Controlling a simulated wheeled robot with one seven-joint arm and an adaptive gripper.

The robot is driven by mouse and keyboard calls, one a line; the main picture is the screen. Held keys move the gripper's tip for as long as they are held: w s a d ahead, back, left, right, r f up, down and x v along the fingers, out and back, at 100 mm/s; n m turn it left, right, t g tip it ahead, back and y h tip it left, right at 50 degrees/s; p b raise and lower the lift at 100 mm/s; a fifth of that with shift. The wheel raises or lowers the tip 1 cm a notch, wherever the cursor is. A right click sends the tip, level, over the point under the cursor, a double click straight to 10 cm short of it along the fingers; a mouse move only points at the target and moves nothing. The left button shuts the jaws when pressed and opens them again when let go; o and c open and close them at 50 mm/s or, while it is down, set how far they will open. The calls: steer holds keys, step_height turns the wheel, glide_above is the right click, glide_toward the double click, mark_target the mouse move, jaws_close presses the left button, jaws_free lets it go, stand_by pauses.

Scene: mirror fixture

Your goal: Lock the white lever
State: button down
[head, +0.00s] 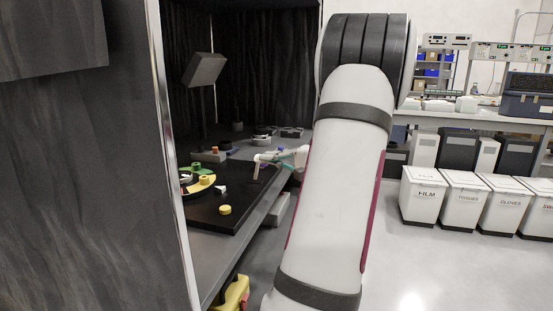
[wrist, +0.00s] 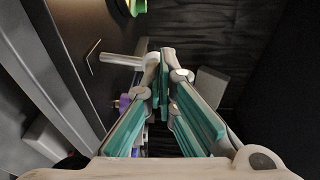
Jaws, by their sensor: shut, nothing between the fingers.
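The white lever (wrist: 122,60) shows in the wrist view as a pale rod by the dark board, just left of my fingertips. One finger overlaps its right end; I cannot tell whether they touch. My gripper (wrist: 167,75) has teal pads and is shut with nothing between the fingers. In the head view, my gripper (head: 284,158) is small, at the right edge of the black board, partly hidden by my arm. A pale bar (head: 265,157) beside it there seems to be the lever. Its lock position cannot be made out.
The black board (head: 240,211) carries a yellow knob (head: 225,210), a green round part (head: 196,167) and other small parts. A dark panel (head: 85,190) stands at left. A grey block on a post (head: 204,69) rises behind. White bins (head: 423,194) stand at right, with open floor before them.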

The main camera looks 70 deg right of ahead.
mark_target(257, 156)
steer(key=w+r+g+p, duration=0.1)
steer(key=g, duration=0.1)
steer(key=w+g+p, duration=0.1)
steer(key=w, duration=0.1)
steer(key=shift+a+r+n+g, duration=0.15)
steer(key=shift+r+n+g, duration=0.25)
steer(key=shift+w+g+p, duration=0.5)
steer(key=shift+w+g, duration=0.25)
steer(key=shift+g, duration=0.35)
steer(key=shift+s+f, duration=0.1)
steer(key=shift+r+p, duration=0.35)
steer(key=shift+r, duration=0.45)
